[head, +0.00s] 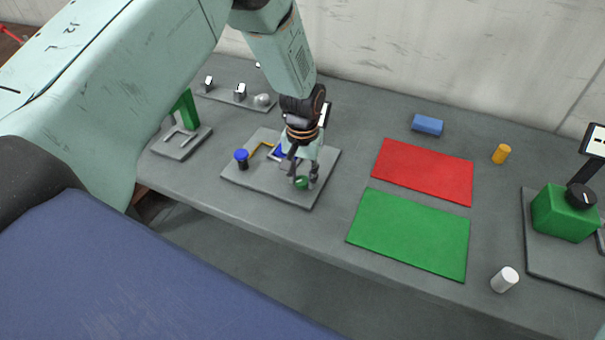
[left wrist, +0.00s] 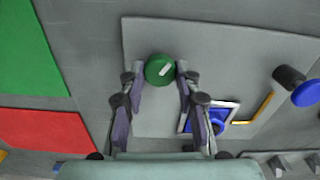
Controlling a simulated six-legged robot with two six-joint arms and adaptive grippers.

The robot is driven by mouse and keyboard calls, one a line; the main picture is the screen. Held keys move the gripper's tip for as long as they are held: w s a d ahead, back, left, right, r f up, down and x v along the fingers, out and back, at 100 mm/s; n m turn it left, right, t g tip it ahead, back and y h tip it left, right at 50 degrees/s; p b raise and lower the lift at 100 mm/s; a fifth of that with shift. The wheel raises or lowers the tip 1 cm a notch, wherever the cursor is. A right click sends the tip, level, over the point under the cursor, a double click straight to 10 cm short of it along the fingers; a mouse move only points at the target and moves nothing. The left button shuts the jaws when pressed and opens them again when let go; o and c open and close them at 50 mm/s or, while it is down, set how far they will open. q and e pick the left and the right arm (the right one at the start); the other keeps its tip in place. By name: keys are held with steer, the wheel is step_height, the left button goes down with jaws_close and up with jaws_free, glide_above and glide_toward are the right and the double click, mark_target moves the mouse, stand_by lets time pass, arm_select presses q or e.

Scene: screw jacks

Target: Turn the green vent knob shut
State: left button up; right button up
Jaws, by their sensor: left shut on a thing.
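The green vent knob (left wrist: 159,69) is a round cap with a white mark, near the edge of a grey plate (left wrist: 227,40). In the left wrist view my left gripper (left wrist: 160,76) has one finger on each side of the knob and is shut on it. The white mark lies slanted across the top of the knob. In the head view the knob (head: 301,183) is partly covered by my left gripper (head: 303,176), which comes down on it from above. My right gripper is not seen.
On the same plate stand a blue-topped black post (head: 241,158), a yellow bent rod (head: 262,149) and a blue part (left wrist: 205,121) beside my finger. Red (head: 424,171) and green (head: 411,232) mats lie to the right. A green box (head: 563,212) stands far right.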

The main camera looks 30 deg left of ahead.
mark_target(302, 180)
arm_select(q)
steer(key=m, duration=0.5)
steer(key=shift+w+r+m, duration=0.1)
steer(key=shift+m, duration=0.2)
steer(key=m, duration=0.5)
steer(key=shift+w+r+m, duration=0.1)
steer(key=shift+m, duration=0.3)
steer(key=o, duration=1.2)
steer(key=shift+s, duration=0.25)
steer(key=shift+c, duration=0.2)
steer(key=shift+w, duration=0.1)
step_height(302, 180, up, 12)
